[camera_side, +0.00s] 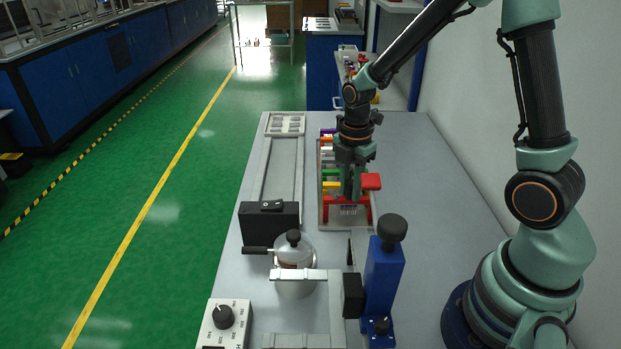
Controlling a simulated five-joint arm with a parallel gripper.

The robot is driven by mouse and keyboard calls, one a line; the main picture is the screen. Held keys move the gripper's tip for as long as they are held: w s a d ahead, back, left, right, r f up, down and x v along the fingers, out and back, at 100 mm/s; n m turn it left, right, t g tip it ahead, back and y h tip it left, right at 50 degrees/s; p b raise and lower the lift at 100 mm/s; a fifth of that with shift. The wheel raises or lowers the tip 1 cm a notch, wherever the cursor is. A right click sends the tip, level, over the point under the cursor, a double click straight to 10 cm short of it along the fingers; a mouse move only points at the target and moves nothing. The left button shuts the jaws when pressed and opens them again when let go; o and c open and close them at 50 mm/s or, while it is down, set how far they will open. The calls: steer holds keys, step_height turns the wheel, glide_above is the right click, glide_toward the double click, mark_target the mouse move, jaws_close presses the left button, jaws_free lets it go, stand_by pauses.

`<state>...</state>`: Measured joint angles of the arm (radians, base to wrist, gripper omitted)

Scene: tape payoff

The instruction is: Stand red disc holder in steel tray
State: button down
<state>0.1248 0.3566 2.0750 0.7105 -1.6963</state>
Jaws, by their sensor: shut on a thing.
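The red disc holder (371,182) shows as a red block at the right side of my gripper (352,195). My gripper points down and is shut on it, over the near part of the steel tray (322,221). More red shows low around the fingers, and I cannot tell whether it is the same holder or another piece. The fingers hide much of the holder, so I cannot tell whether its foot touches the tray. Several other coloured holders, among them green, yellow, orange and purple, stand in a row farther back in the tray.
A long metal frame (265,165) lies left of the tray. A black box (268,228), a metal pot (294,262), a blue stand (383,275) and a white knob box (224,325) occupy the near side. The grey table (420,190) is clear right of the tray.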

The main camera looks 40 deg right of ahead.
steer(key=shift+f, duration=0.1)
steer(key=c, duration=0.6)
jaws_free()
steer(key=shift+o, duration=0.3)
steer(key=o, duration=0.5)
steer(key=shift+r, duration=3.5)
